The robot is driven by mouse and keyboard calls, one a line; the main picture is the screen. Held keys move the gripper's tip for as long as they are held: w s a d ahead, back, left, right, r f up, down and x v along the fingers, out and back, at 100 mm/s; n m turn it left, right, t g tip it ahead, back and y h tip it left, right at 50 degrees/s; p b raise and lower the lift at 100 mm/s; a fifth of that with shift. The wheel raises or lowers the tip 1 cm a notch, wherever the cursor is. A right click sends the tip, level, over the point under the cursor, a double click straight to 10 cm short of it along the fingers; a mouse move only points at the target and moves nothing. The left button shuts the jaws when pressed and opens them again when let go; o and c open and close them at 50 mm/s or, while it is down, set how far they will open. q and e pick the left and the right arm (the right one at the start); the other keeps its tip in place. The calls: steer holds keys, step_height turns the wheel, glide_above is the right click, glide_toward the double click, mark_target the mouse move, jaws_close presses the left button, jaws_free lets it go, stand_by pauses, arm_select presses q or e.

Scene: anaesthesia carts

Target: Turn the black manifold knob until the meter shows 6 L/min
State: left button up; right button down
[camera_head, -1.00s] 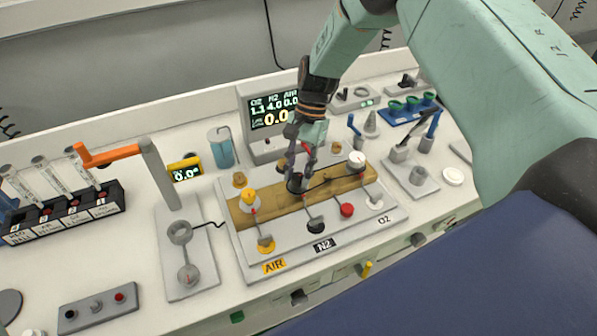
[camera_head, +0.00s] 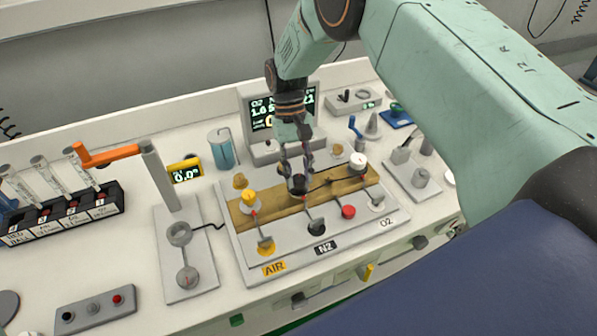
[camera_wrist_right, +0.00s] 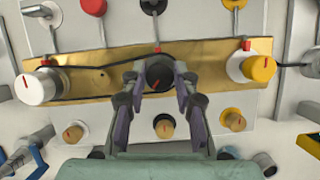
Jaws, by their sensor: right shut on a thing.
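The black manifold knob (camera_wrist_right: 159,74) sits in the middle of the brass manifold bar, between the white knob (camera_wrist_right: 36,87) and the yellow knob (camera_wrist_right: 258,68). My right gripper (camera_wrist_right: 158,82) is shut on the black knob, one finger on each side. In the head view the black knob (camera_head: 298,185) is partly hidden by my right gripper (camera_head: 296,172), which comes down from above. The meter (camera_head: 283,105) stands behind the manifold; my arm covers much of its screen, so its full reading cannot be told. My left gripper is not in view.
The brass bar (camera_head: 272,209) lies on a grey plate with the AIR (camera_head: 273,268), N2 and O2 labels. A red knob (camera_head: 348,211) is in front. An orange-handled post (camera_head: 108,154) and vial rack (camera_head: 60,220) stand left.

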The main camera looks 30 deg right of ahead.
steer(key=shift+n, duration=0.4)
steer(key=c, duration=1)
jaws_free()
steer(key=v, duration=1.2)
steer(key=shift+a, duration=0.2)
steer(key=shift+r, duration=0.1)
